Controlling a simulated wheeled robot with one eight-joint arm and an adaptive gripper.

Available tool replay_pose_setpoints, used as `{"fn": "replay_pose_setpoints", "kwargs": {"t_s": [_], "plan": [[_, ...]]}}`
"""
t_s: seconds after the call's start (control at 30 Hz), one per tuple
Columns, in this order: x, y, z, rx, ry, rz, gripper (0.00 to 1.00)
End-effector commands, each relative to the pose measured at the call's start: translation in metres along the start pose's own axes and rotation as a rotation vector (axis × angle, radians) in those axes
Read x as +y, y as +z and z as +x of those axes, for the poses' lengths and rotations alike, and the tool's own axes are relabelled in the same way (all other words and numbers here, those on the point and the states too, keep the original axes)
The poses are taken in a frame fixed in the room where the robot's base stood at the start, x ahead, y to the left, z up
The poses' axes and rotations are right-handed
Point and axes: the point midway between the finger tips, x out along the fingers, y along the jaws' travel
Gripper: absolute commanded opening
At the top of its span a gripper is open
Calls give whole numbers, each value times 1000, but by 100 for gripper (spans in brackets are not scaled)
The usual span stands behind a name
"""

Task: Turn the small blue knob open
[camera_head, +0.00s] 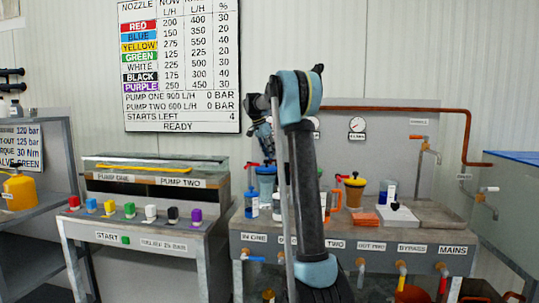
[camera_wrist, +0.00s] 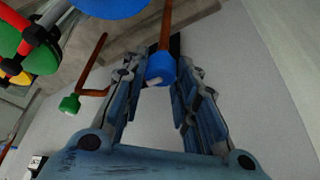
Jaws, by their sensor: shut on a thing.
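The small blue knob (camera_wrist: 161,66) shows in the wrist view at the end of a copper-coloured pipe. It sits between the fingertips of my gripper (camera_wrist: 160,76), which is shut on it. A white bit shows at the knob's near edge. In the head view my gripper (camera_head: 265,145) is partly hidden by my arm, above the back of the middle bench. I cannot make out the small blue knob in that view.
A green knob (camera_wrist: 70,103) on another copper pipe is left of my gripper. Large blue (camera_wrist: 108,5) and green (camera_wrist: 38,58) round things lie farther left. In the head view the bench (camera_head: 450,238) carries pots and bottles, with valves below. A nozzle board (camera_head: 180,70) hangs behind.

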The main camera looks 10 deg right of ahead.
Motion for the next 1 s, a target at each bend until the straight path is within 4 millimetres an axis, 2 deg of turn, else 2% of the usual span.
{"fn": "replay_pose_setpoints", "kwargs": {"t_s": [0.23, 0.27, 0.33, 0.77, 0.87, 1.0], "plan": [[-1, 1, 0, -1, -3, -1, 4], [-1, 1, 0, -1, -3, -1, 32], [-1, 1, 0, -1, -3, -1, 47], [-1, 0, -5, -1, -2, -2, 47], [-1, 1, -16, -1, -2, -3, 47], [-1, 1, -41, -1, -2, -3, 47]]}}
